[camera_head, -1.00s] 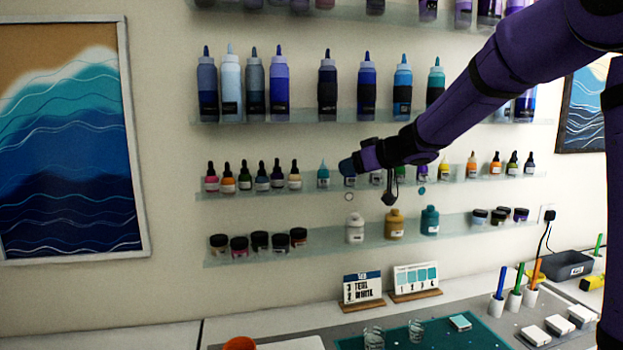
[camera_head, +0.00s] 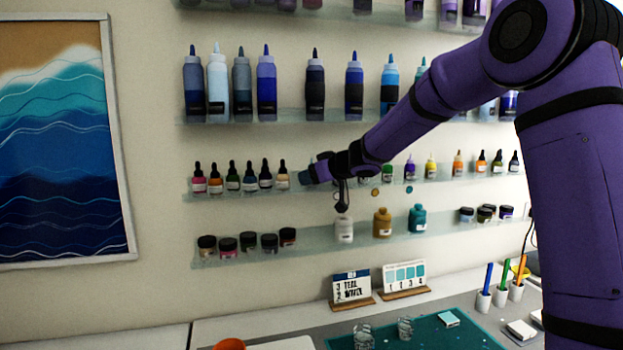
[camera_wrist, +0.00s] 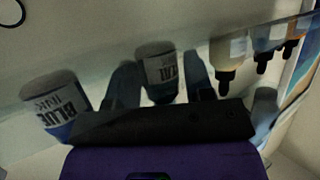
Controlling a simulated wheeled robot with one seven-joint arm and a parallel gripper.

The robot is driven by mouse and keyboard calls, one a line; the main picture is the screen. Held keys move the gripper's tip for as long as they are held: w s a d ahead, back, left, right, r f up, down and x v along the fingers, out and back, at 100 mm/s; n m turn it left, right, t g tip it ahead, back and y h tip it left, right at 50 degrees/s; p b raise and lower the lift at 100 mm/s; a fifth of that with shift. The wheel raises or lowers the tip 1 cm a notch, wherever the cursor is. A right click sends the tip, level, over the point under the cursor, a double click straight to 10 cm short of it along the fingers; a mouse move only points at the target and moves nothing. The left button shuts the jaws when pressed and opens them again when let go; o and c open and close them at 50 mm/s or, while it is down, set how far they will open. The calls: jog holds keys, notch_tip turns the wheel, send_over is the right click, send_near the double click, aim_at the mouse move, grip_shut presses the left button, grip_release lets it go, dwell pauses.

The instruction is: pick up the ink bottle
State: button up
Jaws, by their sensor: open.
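In the wrist view, my gripper (camera_wrist: 160,82) has its two dark blue fingers apart. A second bottle, labelled BLUE INK (camera_wrist: 52,100), is left of the fingers. In the head view, my gripper (camera_head: 308,176) is at the small-bottle shelf, just right of the dropper bottles. The bottle between the fingers is hidden there behind the gripper.
Dropper bottles (camera_head: 249,177) stand close to the left on the same glass shelf; their dark tips show in the wrist view (camera_wrist: 226,80). Tall bottles (camera_head: 314,87) stand above. Jars (camera_head: 248,242) and a white bottle (camera_head: 344,230) stand on the shelf below.

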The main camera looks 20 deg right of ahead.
jog(key=shift+w+a+f, duration=0.1)
jog(key=shift+w, duration=0.15)
jog(key=c, duration=0.7)
jog(key=shift+r, duration=0.5)
notch_tip(320, 180, up, 3)
jog(key=shift+f, duration=0.15)
jog(key=s+d, duration=0.3)
jog(key=s, duration=0.4)
jog(key=s+d+r, duration=0.1)
jog(key=s+d, duration=0.3)
jog(key=s, duration=0.3)
jog(key=shift+s+r, duration=0.15)
jog(key=shift+s, duration=0.1)
jog(key=shift+d, duration=0.1)
jog(key=o, duration=0.3)
jog(key=shift+c, duration=1.4)
